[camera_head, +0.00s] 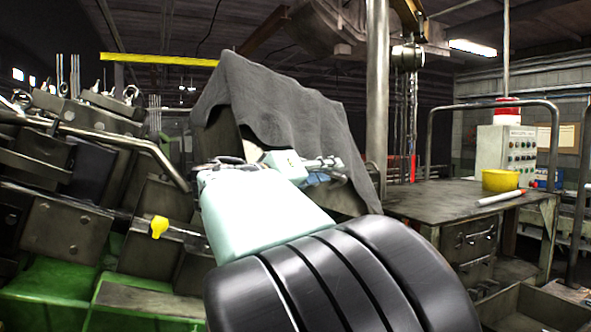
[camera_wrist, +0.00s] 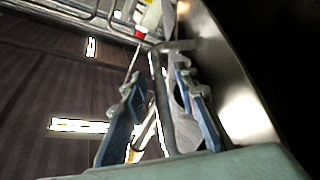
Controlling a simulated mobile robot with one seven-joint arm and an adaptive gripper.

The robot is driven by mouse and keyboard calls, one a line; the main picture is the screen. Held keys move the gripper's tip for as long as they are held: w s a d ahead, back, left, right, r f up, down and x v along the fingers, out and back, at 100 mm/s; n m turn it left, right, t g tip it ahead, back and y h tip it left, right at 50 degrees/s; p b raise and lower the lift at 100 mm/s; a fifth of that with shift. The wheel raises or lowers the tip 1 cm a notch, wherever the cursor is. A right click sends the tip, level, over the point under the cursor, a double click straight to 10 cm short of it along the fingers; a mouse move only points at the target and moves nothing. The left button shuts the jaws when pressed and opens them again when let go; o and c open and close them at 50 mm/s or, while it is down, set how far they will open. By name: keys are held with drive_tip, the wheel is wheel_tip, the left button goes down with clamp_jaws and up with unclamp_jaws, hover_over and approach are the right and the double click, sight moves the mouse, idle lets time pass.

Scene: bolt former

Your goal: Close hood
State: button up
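The hood (camera_head: 275,105) is a large dark grey, sheet-like cover with a wavy lower edge, raised and tilted behind my arm in the head view. My gripper (camera_head: 325,170) is in front of its lower part, partly hidden by my pale green wrist. In the wrist view my gripper (camera_wrist: 160,90) has its two blue-padded fingers apart. A thin grey bar (camera_wrist: 168,125) runs between the fingers, with a gap on the left finger's side; I cannot tell whether the right finger touches it. A dark panel with a shiny edge (camera_wrist: 225,75) is close on the right.
Machine blocks and a bent metal rail (camera_head: 125,140) stand at left, with a yellow knob (camera_head: 159,227). A steel post (camera_head: 377,100) rises just right of the hood.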

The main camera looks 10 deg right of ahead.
drive_tip(key=shift+c, duration=0.3)
clamp_jaws()
drive_tip(key=shift+s+a+f+b, duration=0.1)
drive_tip(key=shift+s+f+b, duration=0.2)
drive_tip(key=shift+f+b, duration=0.65)
drive_tip(key=s+a+f+m+g+h+b, duration=0.1)
drive_tip(key=f+b, duration=0.4)
drive_tip(key=b, duration=0.6)
drive_tip(key=s+a+f+m+h+b, duration=0.1)
drive_tip(key=s+f+m+b, duration=0.3)
drive_tip(key=b, duration=0.7)
drive_tip(key=shift+s+a+f+g, duration=0.45)
drive_tip(key=shift+s+f, duration=0.3)
drive_tip(key=shift+f, duration=0.1)
drive_tip(key=shift+r, duration=0.1)
